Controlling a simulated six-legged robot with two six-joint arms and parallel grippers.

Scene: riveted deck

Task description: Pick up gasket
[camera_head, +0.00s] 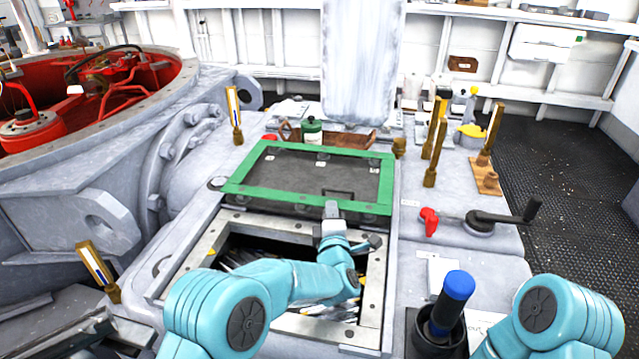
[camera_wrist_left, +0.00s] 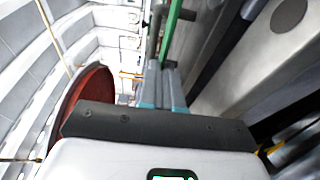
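The green rectangular gasket (camera_head: 300,163) lies as a flat frame around the top of a dark hatch lid in the head view. In the left wrist view a green strip (camera_wrist_left: 171,30), likely its edge, runs upward from the fingertips. My left gripper (camera_head: 332,209) is at the front edge of the gasket, right of its middle, and seems to touch or nearly touch it. The fingers (camera_wrist_left: 161,84) look close together in the wrist view. I cannot tell whether they pinch the edge. My right arm enters at lower right; its gripper is out of frame.
An open hatch (camera_head: 372,285) with dark contents lies below my left arm. A black holder with a blue-topped tool (camera_head: 457,287) stands at right. A crank handle (camera_head: 502,217), a red knob (camera_head: 429,221) and upright brass-ended posts (camera_head: 436,143) stand on the grey housing.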

